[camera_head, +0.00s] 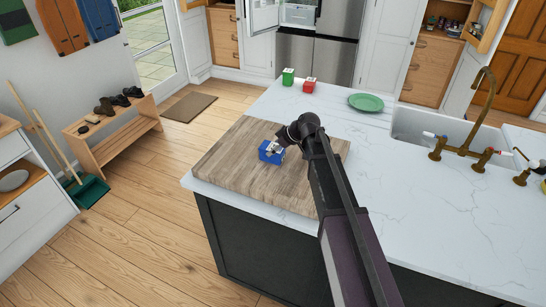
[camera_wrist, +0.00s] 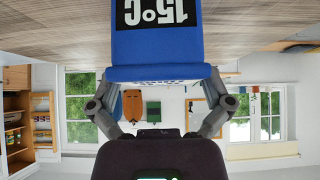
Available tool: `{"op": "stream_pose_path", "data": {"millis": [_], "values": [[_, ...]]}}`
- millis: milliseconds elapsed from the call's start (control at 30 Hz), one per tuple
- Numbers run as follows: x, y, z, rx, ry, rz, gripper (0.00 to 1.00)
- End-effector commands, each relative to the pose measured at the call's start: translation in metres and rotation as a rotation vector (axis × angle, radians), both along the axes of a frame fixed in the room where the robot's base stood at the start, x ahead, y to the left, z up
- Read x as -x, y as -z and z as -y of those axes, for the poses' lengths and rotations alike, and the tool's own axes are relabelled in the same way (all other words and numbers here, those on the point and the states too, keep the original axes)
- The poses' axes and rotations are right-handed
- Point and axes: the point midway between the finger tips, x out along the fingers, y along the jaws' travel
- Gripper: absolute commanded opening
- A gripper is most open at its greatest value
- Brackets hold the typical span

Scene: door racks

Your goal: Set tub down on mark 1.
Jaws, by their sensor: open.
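A blue tub (camera_head: 269,153) with a whitish top stands on the wooden board (camera_head: 225,165) on the island. In the wrist view, the blue tub (camera_wrist: 157,48) fills the top middle, and its black label reads "15°C" upside down. My gripper (camera_head: 283,146) is right at the tub in the head view, and the arm partly hides the board behind it. In the wrist view, my gripper (camera_wrist: 158,88) is open, its fingers at either side of the tub's near face. I cannot tell whether they touch it. I cannot make out mark 1 in either view.
A green box (camera_head: 288,77), a red box (camera_head: 309,86) and a green plate (camera_head: 366,102) stand farther back on the white counter (camera_head: 420,185). A sink (camera_head: 440,128) with a brass tap (camera_head: 480,115) is at the right. The board's left part is clear.

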Motion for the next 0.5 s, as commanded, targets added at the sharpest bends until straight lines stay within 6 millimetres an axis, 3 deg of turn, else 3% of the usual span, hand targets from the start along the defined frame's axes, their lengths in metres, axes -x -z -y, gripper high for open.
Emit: {"op": "stream_pose_path", "data": {"millis": [200,500], "values": [[-0.004,0.017,-0.012,0.000,-0.001,0.000,1.00],[-0.005,0.019,-0.016,0.000,-0.001,-0.001,1.00]]}}
